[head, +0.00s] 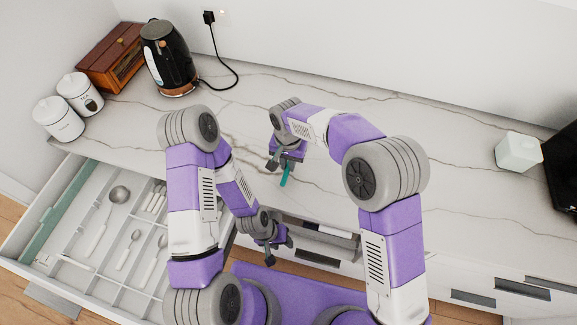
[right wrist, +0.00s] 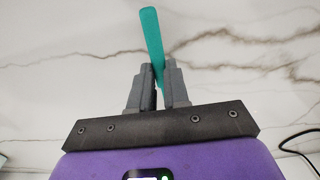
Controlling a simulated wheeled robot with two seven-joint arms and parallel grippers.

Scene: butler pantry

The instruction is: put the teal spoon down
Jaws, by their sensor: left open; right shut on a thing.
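The teal spoon (head: 286,174) is held in my right gripper (head: 287,163), over the marble counter (head: 330,190). In the right wrist view, the teal handle of the spoon (right wrist: 151,38) sticks out between the two fingers of my right gripper (right wrist: 159,85), which are shut on it. The rest of the spoon is hidden by the gripper. I cannot tell whether the spoon touches the counter. My left gripper (head: 272,250) is open and empty, lower in the head view, in front of the counter's front edge.
An open drawer (head: 75,272) with a cutlery tray, a ladle (head: 118,196) and spoons is at the lower left. A black kettle (head: 168,58), wooden bread box (head: 110,58) and white canisters (head: 60,120) stand at the back left. A pale box (head: 517,152) is at the right. The counter's middle is clear.

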